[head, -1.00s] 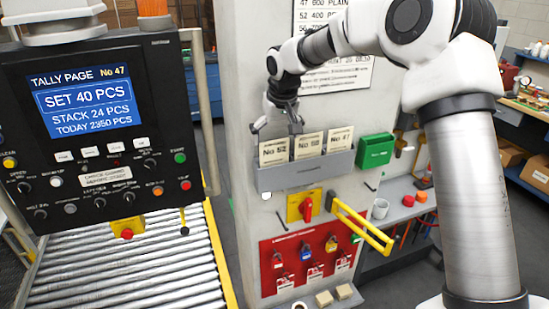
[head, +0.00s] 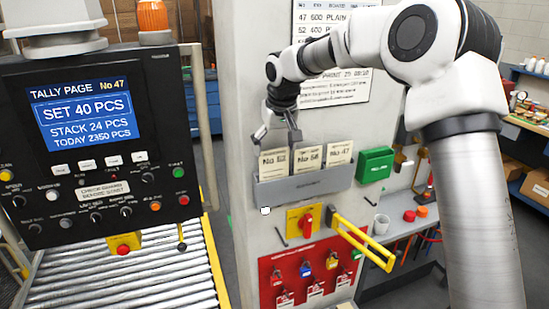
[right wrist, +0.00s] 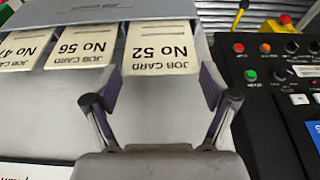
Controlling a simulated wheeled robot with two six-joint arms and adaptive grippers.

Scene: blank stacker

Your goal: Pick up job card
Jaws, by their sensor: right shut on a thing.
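The job card No 52 (head: 274,164) is cream with black print and stands in the left slot of a grey wall rack (head: 304,184). The job cards No 56 (head: 308,159) and No 47 (head: 339,154) stand to its right. My right gripper (head: 277,141) comes down from above at the card No 52. In the right wrist view, its two fingers (right wrist: 158,88) are at the sides of the upside-down card No 52 (right wrist: 160,47), shut on it. The card's lower part is still in the rack. My left gripper is not in view.
A black control panel (head: 140,168) with a screen reading No 47 is at the left, above a roller conveyor (head: 130,275). A green box (head: 375,165) is right of the rack. A yellow handle (head: 365,243) and a red lockout board (head: 312,268) are below.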

